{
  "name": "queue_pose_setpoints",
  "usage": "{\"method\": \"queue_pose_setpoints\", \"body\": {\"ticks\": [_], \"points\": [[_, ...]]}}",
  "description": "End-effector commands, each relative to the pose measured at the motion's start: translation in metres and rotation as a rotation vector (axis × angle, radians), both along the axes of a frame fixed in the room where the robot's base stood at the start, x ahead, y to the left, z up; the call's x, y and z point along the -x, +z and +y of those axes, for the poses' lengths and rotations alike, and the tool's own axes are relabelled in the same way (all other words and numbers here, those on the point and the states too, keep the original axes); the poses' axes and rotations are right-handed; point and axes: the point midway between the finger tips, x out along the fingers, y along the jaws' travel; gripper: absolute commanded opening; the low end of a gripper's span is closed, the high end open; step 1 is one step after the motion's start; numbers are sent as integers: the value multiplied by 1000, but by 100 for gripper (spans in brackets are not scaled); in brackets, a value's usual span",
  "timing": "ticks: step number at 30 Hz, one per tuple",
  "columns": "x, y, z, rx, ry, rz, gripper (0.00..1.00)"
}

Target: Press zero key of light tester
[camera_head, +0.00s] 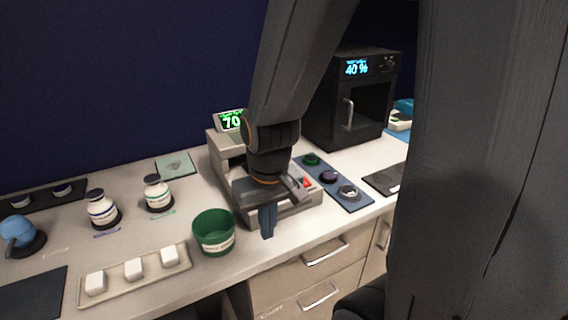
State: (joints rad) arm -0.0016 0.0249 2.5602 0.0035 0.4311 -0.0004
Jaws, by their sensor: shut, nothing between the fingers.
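No key label is readable. My gripper (267,234) points down in front of the tester, with its blue fingers together and nothing between them. The fingertips overlap the tester's front edge in the picture; I cannot tell whether they touch it.
A green cup (214,232) stands close left of my gripper. A tray (128,284) with white blocks and two white jars are farther left. A blue strip (353,205) with round knobs lies right of the tester. A black oven (350,100) reading 40 % stands behind.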

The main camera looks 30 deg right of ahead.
Motion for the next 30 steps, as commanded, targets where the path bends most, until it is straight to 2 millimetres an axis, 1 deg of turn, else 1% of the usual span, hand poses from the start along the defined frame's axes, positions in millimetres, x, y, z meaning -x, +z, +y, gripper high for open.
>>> {"method": "queue_pose_setpoints", "body": {"ticks": [5,7,8,11,14,15,17,18,21,24,25,27,30], "points": [[-1,1,0,-2,-5,-3,0],[-8,3,-2,-9,-34,-20,0],[-14,5,-3,-15,-57,-36,0],[-46,16,-13,-47,-191,-118,0],[-91,34,-33,-94,-385,-240,0],[-110,42,-44,-112,-469,-294,0],[-135,54,-63,-139,-594,-374,0],[-150,63,-77,-155,-673,-425,0],[-181,81,-109,-188,-841,-540,0],[-200,95,-138,-210,-968,-629,0],[-203,99,-145,-216,-998,-649,0],[-210,104,-158,-224,-1048,-686,0],[-214,108,-166,-230,-1084,-713,0]]}}
